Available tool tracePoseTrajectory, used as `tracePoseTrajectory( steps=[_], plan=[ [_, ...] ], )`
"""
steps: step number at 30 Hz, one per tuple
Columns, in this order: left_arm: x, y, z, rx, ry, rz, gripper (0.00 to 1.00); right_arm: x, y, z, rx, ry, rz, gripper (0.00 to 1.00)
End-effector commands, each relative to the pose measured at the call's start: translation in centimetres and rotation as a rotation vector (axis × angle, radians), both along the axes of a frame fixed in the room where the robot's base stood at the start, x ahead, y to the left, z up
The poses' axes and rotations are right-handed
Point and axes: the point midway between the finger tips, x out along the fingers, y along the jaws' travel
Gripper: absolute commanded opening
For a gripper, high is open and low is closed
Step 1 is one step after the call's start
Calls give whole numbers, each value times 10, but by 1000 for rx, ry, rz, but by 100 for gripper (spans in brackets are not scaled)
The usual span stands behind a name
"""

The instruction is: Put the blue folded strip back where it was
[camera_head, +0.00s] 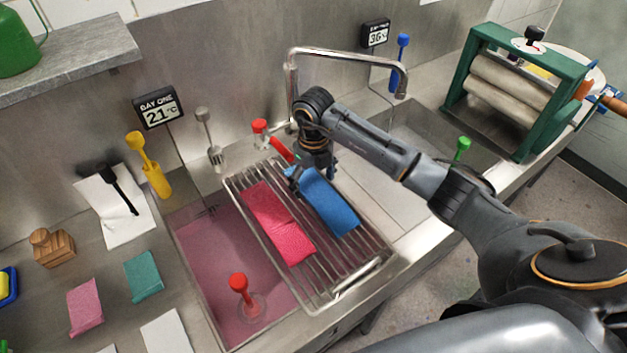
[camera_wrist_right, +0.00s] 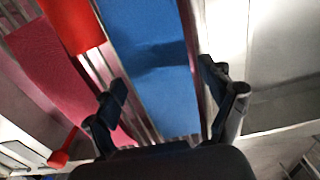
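The blue folded strip (camera_head: 328,203) lies on the wire rack (camera_head: 345,290) over the sink, to the right of a crimson folded strip (camera_head: 277,222). My right gripper (camera_head: 311,173) is over the far end of the blue strip. In the right wrist view the two fingers (camera_wrist_right: 163,80) are spread apart, one on each side of the blue strip (camera_wrist_right: 155,85), with what look like small gaps. I cannot tell whether either finger touches it. My left gripper is not in view.
A sink of pink liquid (camera_head: 215,265) with a red-handled plunger (camera_head: 239,284) is at left. A tap (camera_head: 345,55) arches behind my arm. A red handle (camera_head: 281,150) lies close to my right gripper. A green roller press (camera_head: 520,90) stands at right.

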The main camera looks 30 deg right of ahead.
Motion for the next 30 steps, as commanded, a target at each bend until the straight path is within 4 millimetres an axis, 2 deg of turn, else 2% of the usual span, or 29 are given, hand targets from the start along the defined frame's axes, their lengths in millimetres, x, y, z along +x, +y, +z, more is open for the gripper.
tracePoseTrajectory(
  steps=[9,12,14,17,24,27,30],
  plan=[
    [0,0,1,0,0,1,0,0,0,1,0,0,0,88],
    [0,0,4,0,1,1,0,0,1,6,1,-1,0,88],
    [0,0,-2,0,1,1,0,1,0,11,1,-4,1,88],
    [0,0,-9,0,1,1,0,1,0,28,0,-6,2,88],
    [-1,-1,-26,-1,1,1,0,2,0,82,0,-6,1,88],
    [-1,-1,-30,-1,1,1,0,1,0,101,0,-6,2,88],
    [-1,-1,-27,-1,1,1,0,1,-1,114,-2,-3,0,88]
  ],
)
